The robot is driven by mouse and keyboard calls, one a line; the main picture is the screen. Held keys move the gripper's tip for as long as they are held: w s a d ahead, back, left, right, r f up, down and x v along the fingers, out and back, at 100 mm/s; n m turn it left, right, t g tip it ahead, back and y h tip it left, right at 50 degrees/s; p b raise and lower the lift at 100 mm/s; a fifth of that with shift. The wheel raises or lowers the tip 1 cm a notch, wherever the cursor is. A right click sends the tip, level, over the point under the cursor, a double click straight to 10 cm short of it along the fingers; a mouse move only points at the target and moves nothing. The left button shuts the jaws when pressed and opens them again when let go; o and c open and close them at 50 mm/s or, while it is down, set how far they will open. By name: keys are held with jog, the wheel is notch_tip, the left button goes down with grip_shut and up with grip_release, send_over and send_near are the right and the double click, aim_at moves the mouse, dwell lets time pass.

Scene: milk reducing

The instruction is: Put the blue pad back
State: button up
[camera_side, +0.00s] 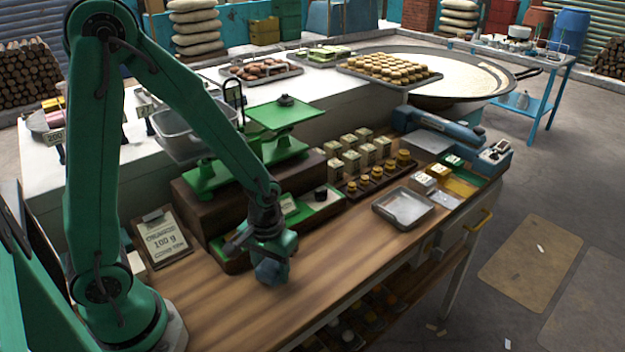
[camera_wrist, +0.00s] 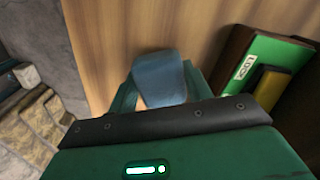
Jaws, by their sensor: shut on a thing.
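The blue pad (camera_side: 268,273) is in my gripper (camera_side: 272,258), just above the wooden counter in the side view. In the wrist view the pad (camera_wrist: 160,78) shows between the green fingers of my gripper (camera_wrist: 160,92), which are shut on it. The pad's underside is hidden, so I cannot tell whether it touches the wood. A long wooden tray with a green lining (camera_side: 318,213) lies behind my gripper; its near-left part is hidden by my wrist. In the wrist view a green-lined tray (camera_wrist: 270,55) with a white label and a yellow block is at the right.
A green balance scale (camera_side: 285,115) stands on a wooden base behind. A framed card (camera_side: 160,240) is at left. Weights (camera_side: 375,180), stacked bundles (camera_side: 345,160), an empty metal tray (camera_side: 403,207) and a blue sealing machine (camera_side: 440,130) occupy the right. The front counter strip is bare.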

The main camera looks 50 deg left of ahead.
aim_at(271, 265)
jog(key=shift+f, duration=0.95)
jog(key=shift+f, duration=0.1)
jog(key=o, duration=1)
jog(key=shift+r, duration=6.15)
